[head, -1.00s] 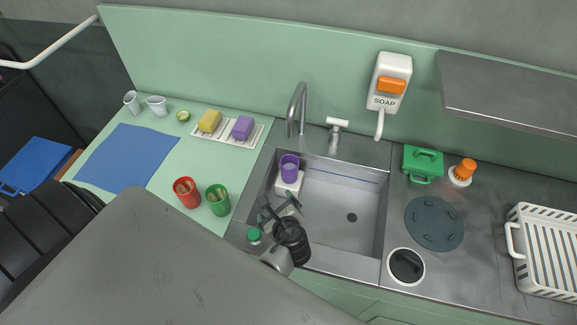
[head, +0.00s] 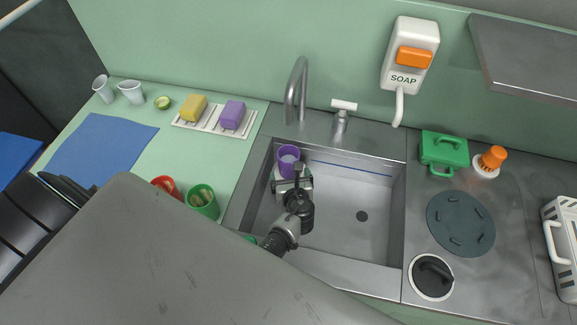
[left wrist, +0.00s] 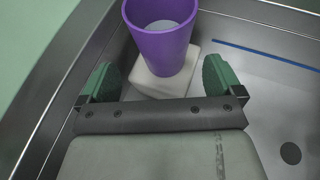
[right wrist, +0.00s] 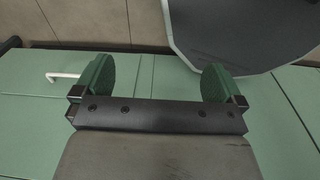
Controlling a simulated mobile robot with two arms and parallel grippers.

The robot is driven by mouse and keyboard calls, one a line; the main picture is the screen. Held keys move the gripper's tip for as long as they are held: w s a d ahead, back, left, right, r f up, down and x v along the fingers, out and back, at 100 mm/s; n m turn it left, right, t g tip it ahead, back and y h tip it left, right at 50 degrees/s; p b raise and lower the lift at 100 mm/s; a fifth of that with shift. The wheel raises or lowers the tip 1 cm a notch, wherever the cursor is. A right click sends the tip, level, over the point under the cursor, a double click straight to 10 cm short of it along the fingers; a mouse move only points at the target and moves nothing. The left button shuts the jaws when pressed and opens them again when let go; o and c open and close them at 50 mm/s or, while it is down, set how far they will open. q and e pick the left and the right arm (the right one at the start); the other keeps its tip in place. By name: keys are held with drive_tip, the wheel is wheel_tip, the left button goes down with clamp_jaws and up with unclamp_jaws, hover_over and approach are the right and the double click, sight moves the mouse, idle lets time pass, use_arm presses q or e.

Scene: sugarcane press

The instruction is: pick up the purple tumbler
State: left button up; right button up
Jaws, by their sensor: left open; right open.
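The purple tumbler (head: 287,160) stands upright on a white block (head: 306,182) in the left part of the sink. My left gripper (head: 297,182) is in the sink just on the near side of the tumbler. In the left wrist view the tumbler (left wrist: 160,35) is straight ahead, beyond and between the two open green fingertips (left wrist: 160,80). The fingers are apart from it, with nothing held. My right gripper shows only in the right wrist view (right wrist: 157,80), open and empty, before green cabinet fronts.
The sink walls (head: 399,215) surround the left gripper, and the faucet (head: 296,90) rises behind the tumbler. A red cup (head: 166,185) and a green cup (head: 203,200) stand on the left counter. The sink's right part is clear.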

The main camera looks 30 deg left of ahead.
sight(291, 171)
use_arm(q)
drive_tip(key=b+x, duration=0.2)
drive_tip(key=x, duration=0.2)
drive_tip(key=shift+w+d+r, duration=0.1)
drive_tip(key=shift+w+d, duration=0.05)
drive_tip(key=shift+d, duration=0.1)
drive_tip(key=shift+w+a+b, duration=0.3)
drive_tip(key=shift+w, duration=0.1)
drive_tip(key=shift+s, duration=0.1)
use_arm(e)
drive_tip(key=w+a+f, duration=0.1)
drive_tip(key=w+f, duration=0.1)
drive_tip(key=shift+a+f, duration=0.4)
use_arm(q)
drive_tip(key=c, duration=1.2)
use_arm(e)
drive_tip(key=shift+s+d, duration=0.35)
drive_tip(key=shift+d, duration=0.1)
use_arm(q)
drive_tip(key=shift+o, duration=0.2)
drive_tip(key=shift+r+p, duration=0.15)
drive_tip(key=shift+p, duration=0.15)
use_arm(e)
drive_tip(key=shift+r, duration=0.2)
